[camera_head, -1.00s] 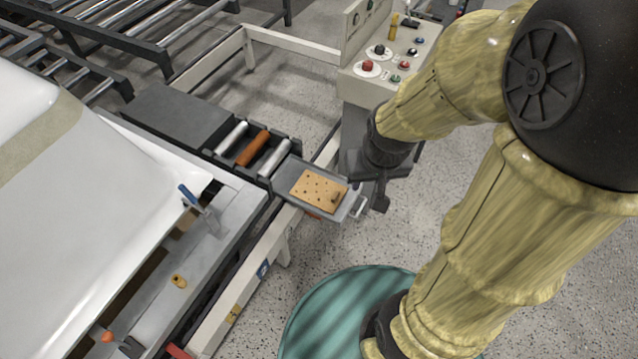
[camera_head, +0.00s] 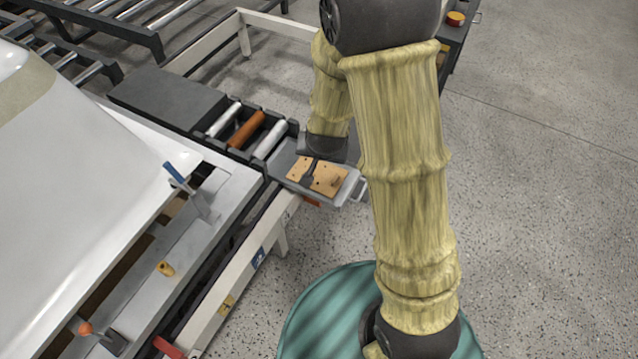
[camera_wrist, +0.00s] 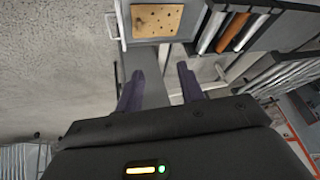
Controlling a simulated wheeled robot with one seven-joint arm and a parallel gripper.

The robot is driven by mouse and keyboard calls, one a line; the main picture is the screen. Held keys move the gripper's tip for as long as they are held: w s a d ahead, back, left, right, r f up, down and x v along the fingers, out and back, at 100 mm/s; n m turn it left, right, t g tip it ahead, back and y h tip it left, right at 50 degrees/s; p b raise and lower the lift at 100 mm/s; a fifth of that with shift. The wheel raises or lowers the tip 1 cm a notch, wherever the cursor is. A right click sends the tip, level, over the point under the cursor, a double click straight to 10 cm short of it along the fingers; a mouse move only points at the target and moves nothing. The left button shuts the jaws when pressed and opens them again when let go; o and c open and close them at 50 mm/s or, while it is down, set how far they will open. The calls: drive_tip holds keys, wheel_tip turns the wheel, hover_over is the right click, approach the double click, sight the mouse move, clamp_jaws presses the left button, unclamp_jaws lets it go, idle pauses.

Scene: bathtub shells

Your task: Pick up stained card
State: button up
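A flat tan card or board with dark spots (camera_head: 327,180) lies on a shallow grey tray (camera_head: 290,163) beside the rollers. A small brown patch or lump shows near one corner, and I cannot tell which. In the wrist view the spotted card (camera_wrist: 157,20) lies at the top, beyond my fingertips. My gripper (camera_wrist: 160,73) is open and empty, with two dark fingers apart. In the head view my gripper (camera_head: 311,172) hangs over the card and hides part of it. I cannot tell its exact height.
Silver and orange rollers (camera_head: 247,129) lie just left of the tray. The tray has a metal handle (camera_head: 360,189) at its right end. A large white shell (camera_head: 75,190) and a blue-handled clamp (camera_head: 178,177) stand left. Open floor lies right.

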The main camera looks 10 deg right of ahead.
drive_tip(key=w+f+m+t+h+b, duration=0.1)
drive_tip(key=f+h+b, duration=0.3)
drive_tip(key=f, duration=1)
drive_tip(key=w+a+f+m+t+h+b, duration=0.1)
drive_tip(key=w+f+m+t+h+b, duration=0.1)
drive_tip(key=f+b, duration=0.6)
wheel_tip(320, 180, down, 7)
drive_tip(key=shift+a+f+t+h+b, duration=0.1)
drive_tip(key=shift+a+t+h+b, duration=0.2)
drive_tip(key=shift+t+h, duration=0.7)
drive_tip(key=shift+d, duration=0.15)
drive_tip(key=b, duration=0.2)
approach(334, 180)
drive_tip(key=x, duration=0.6)
drive_tip(key=shift+s+d, duration=0.1)
drive_tip(key=shift+s, duration=0.1)
drive_tip(key=shift+w, duration=0.1)
